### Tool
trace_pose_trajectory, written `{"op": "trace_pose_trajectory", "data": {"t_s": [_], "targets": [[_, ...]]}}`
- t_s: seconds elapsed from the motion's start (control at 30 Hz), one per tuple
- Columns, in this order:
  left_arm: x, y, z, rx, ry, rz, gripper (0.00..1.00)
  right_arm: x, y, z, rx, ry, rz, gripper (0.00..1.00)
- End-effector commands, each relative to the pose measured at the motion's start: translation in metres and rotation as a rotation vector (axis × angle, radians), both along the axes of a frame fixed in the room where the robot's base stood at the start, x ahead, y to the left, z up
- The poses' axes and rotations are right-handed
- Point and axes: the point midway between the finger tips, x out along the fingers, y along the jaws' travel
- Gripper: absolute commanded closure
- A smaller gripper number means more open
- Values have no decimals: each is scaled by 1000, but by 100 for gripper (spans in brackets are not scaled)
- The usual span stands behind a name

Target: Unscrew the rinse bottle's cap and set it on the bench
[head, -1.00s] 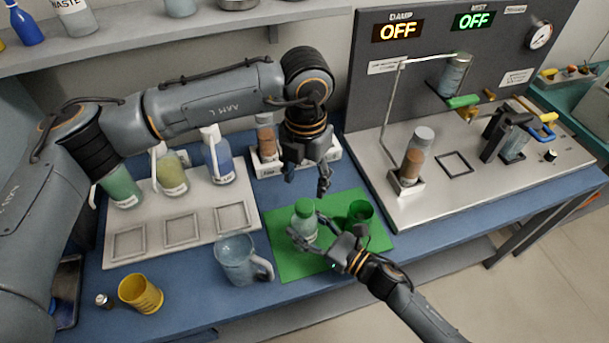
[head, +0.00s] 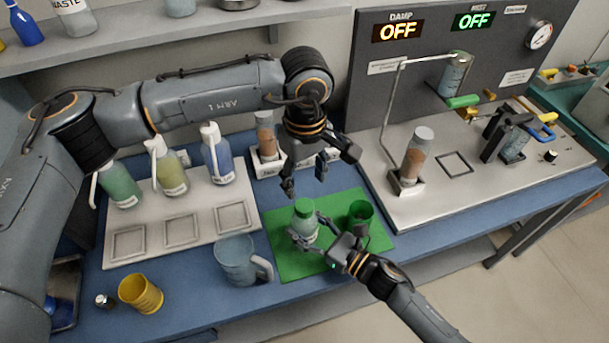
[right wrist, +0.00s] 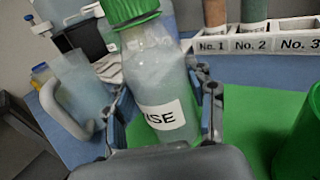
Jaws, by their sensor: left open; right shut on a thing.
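The rinse bottle (head: 304,227) is clear with pale liquid, a white label and a green cap (head: 304,208). It stands on the green mat (head: 285,270), and its cap is on. In the right wrist view the bottle (right wrist: 158,80) is between my fingers with its cap (right wrist: 130,8) at the top edge. My right gripper (head: 308,234) is shut on the bottle's body from the front right. My left gripper (head: 305,188) is open and empty, pointing down above and slightly behind the cap, apart from it.
A green cup (head: 360,213) stands on the mat right of the bottle. A clear jug (head: 236,262) and a yellow cup (head: 141,294) stand to the left. Squeeze bottles stand on a white tray (head: 149,240). The metal instrument deck (head: 440,200) is at right. Blue bench front is partly clear.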

Motion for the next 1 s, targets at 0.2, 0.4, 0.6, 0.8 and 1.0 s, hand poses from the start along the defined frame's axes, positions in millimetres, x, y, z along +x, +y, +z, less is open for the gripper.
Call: {"op": "trace_pose_trajectory", "data": {"t_s": [0.2, 0.4, 0.6, 0.8, 1.0], "targets": [[0, 1, 0, 1, 0, -428, 44, 0, 0, 0, -1, 1, 0, 100], [1, 1, 0, 0, -1, -822, 44, 0, 0, 0, 0, 1, 0, 100], [1, 1, 0, -1, 0, -1183, 44, 0, 0, 0, 0, 1, 0, 100], [1, 1, 0, -1, 0, -1411, 44, 0, 0, 0, 0, 1, 0, 100], [1, 1, -7, -2, 1, -1485, 44, 0, 0, -1, 0, 1, 0, 100]]}}
